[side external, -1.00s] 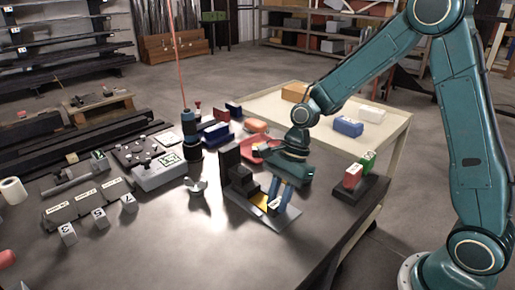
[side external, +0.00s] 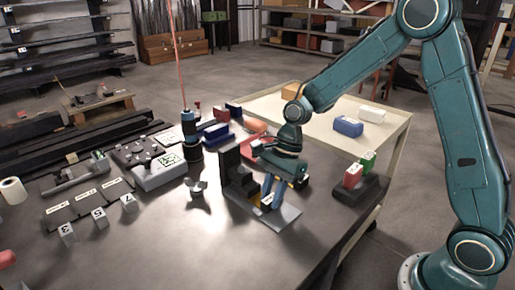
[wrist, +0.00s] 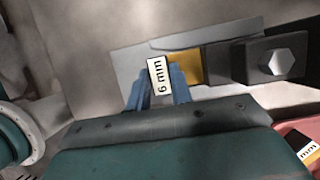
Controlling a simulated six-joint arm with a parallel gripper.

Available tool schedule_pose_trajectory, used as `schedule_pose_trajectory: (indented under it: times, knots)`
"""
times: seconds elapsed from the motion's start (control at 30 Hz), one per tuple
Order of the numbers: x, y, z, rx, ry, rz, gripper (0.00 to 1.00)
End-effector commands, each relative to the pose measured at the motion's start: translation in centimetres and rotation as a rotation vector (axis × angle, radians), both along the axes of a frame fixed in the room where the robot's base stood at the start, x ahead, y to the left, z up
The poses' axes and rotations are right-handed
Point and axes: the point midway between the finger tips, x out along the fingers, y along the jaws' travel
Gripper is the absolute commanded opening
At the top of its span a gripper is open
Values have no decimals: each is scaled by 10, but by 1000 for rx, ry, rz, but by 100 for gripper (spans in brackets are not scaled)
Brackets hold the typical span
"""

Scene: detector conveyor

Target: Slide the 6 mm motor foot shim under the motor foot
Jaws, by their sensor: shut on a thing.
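The 6 mm motor foot shim (wrist: 187,66) is a flat gold plate with a white tab marked "6 mm" (wrist: 157,77). My gripper (wrist: 160,90) is shut on its tab end with both blue fingers. The gold part points at the dark motor foot (wrist: 217,62), which carries a large hex bolt (wrist: 280,63). In the side view, my gripper (side external: 268,196) is low over the grey base plate (side external: 281,217), beside the black stepped motor foot (side external: 232,168). I cannot tell how far the shim's hidden end reaches under the foot.
A dark stand with red (side external: 353,175) and green (side external: 367,160) blocks is to the right. A red tray (wrist: 302,135) shows in the wrist view's lower right corner. Grey holders with numbered tags (side external: 98,217) lie left. The bench front is clear.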

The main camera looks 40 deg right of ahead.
Motion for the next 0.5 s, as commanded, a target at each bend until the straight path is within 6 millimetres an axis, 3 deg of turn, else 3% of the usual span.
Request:
schedule_pose_trajectory:
  times: [0.5]
  knots:
    - [11, 0, 0, 1, -1, 0, 0]
